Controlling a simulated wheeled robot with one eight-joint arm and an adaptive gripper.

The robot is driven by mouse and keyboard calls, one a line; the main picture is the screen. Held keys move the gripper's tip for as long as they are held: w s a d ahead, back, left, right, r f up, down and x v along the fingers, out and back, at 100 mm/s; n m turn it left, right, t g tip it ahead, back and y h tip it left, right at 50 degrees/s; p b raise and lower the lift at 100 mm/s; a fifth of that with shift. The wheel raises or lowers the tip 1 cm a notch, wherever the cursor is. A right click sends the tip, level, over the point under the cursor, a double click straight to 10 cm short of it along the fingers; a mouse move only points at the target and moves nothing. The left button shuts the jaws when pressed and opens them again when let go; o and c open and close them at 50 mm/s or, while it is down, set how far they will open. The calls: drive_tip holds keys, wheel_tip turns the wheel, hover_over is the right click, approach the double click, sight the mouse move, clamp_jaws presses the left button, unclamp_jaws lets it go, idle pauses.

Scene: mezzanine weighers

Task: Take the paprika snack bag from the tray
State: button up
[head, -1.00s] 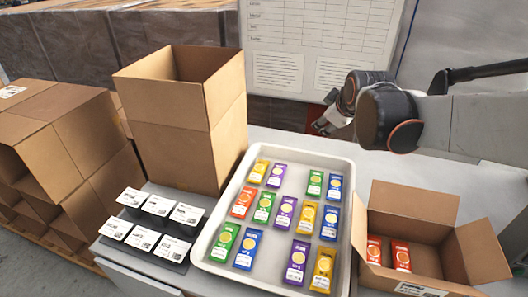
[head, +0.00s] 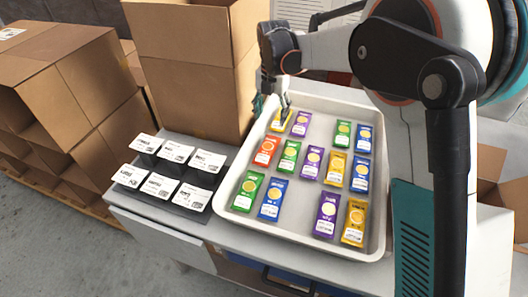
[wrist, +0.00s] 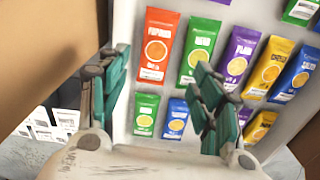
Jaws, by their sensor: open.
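The orange paprika snack bag (head: 265,151) lies flat in the left part of the white tray (head: 323,126). In the wrist view the paprika bag (wrist: 157,45) shows its orange face and white lettering, upper middle, beyond my fingertips. My gripper (head: 273,103) is over the tray's far left corner, above and behind the paprika bag. In the wrist view my gripper (wrist: 160,62) has its teal fingers spread wide with nothing between them. The paprika bag is apart from the fingers.
Green (head: 288,156), purple (head: 312,161), yellow (head: 334,169) and blue (head: 271,199) bags share the tray. A tall cardboard box (head: 197,75) stands close left of my gripper. Label stands (head: 160,187) sit left of the tray. My arm mostly hides the box (head: 490,163) at right.

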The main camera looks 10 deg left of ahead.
drive_tip(key=b, duration=0.3)
hover_over(269, 142)
drive_tip(key=f, duration=0.8)
drive_tip(key=shift+s+d+f, duration=0.15)
drive_tip(key=shift+s+f, duration=0.2)
drive_tip(key=shift+f, duration=0.05)
drive_tip(key=shift+w+f+b, duration=0.15)
drive_tip(key=shift+f+b, duration=0.4)
drive_tip(key=shift+f, duration=0.8)
drive_tip(key=shift+w+f+b, duration=0.15)
drive_tip(key=shift+f+b, duration=0.35)
drive_tip(key=shift+f, duration=0.85)
drive_tip(key=shift+r, duration=0.1)
drive_tip(key=c, duration=0.8)
